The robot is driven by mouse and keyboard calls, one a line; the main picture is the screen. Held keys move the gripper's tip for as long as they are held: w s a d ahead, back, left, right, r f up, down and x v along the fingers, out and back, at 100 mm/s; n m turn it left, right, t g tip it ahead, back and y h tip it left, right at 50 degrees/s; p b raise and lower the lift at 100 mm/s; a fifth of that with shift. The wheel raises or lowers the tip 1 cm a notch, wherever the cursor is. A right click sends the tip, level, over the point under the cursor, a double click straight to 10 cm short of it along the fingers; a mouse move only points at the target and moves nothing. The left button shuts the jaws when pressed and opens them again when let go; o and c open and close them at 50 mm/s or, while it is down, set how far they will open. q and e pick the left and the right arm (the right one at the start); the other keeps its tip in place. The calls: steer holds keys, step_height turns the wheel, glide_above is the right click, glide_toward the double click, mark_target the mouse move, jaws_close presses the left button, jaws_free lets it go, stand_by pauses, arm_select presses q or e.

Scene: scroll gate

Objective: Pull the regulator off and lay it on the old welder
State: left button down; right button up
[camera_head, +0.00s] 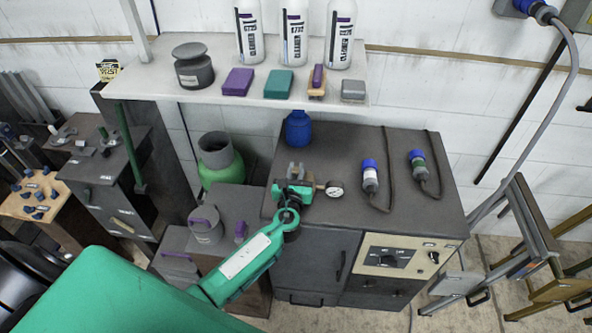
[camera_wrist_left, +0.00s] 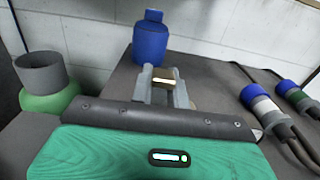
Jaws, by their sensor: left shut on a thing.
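The old welder (camera_head: 350,222) is a dark cabinet with a flat top and a cream control panel. My left gripper (camera_head: 297,171) reaches over the left part of its top. In the left wrist view its two grey fingers (camera_wrist_left: 163,84) are closed around a small brass-coloured block, which I take to be part of the regulator (camera_wrist_left: 162,75). A round white gauge (camera_head: 334,189) shows just right of the gripper in the head view. The green gripper body hides most of the held piece. I cannot tell whether it touches the welder top. My right gripper is out of view.
A blue bottle (camera_head: 298,128) stands at the welder's back left. Two blue-capped connectors (camera_head: 370,178) (camera_head: 418,166) with dark cables lie on its right. A green cylinder (camera_head: 220,163) stands to the left. A shelf (camera_head: 221,96) with bottles overhangs behind. The front right top is clear.

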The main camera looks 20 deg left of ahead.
arm_select(q)
steer(key=shift+f, duration=0.15)
steer(key=c, duration=1.3)
jaws_free()
steer(key=shift+s+f, duration=0.15)
steer(key=shift+f, duration=0.05)
steer(key=shift+r+b+v, duration=0.15)
steer(key=shift+b+v, duration=0.7)
steer(key=shift+v, duration=2.55)
steer(key=shift+r+b+v, duration=0.1)
steer(key=shift+b+v, duration=0.7)
steer(key=shift+v, duration=2.6)
